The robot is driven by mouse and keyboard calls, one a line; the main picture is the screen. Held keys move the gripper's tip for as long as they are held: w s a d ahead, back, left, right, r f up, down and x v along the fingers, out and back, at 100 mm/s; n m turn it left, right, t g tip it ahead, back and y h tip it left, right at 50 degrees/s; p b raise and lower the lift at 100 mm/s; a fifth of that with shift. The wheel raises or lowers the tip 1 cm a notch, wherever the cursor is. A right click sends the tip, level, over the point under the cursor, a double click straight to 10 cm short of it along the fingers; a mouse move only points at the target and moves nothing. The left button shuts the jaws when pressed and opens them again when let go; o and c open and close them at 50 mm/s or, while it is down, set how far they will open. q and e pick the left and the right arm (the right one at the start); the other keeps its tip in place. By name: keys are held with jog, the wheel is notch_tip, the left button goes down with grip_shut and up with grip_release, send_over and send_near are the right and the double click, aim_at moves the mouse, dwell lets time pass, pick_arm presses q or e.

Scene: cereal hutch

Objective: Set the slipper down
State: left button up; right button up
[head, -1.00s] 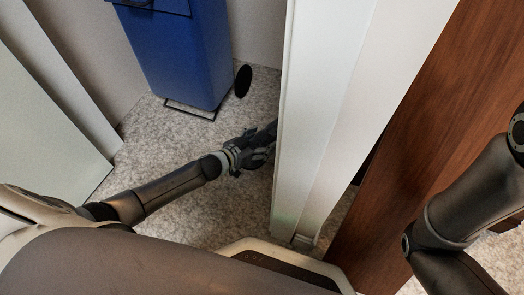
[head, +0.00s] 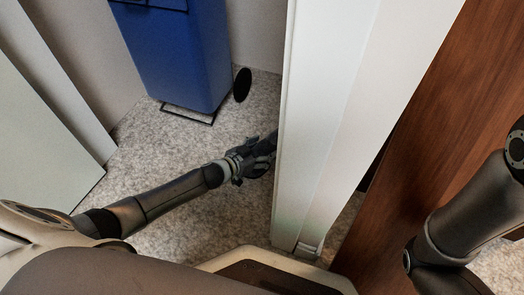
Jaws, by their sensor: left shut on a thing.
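My left gripper (head: 262,150) reaches in low over the speckled floor, in the middle of the head view. It is shut on the slipper, but its fingertips run up to the edge of a white panel and what it holds is mostly hidden there. I cannot tell whether the slipper touches the floor. A separate dark oval thing (head: 242,85) stands beside the blue bin; it may be another slipper, but I cannot be sure. My right arm shows at the right edge, with its gripper out of view.
The tall white panel (head: 325,120) stands close to my left gripper. A brown wooden panel (head: 410,150) is to its right. The blue bin (head: 182,55) stands at the back. Pale panels (head: 40,110) bound the left. Speckled floor (head: 165,150) is clear between them.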

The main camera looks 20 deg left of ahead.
pick_arm(q)
jog(key=o, duration=1.1)
jog(key=shift+f, duration=0.1)
jog(key=shift+s+r, duration=0.1)
jog(key=shift+r, duration=0.1)
jog(key=p+v, duration=0.7)
jog(key=v, duration=0.4)
jog(key=shift+s+a, duration=0.2)
jog(key=shift+s, duration=0.2)
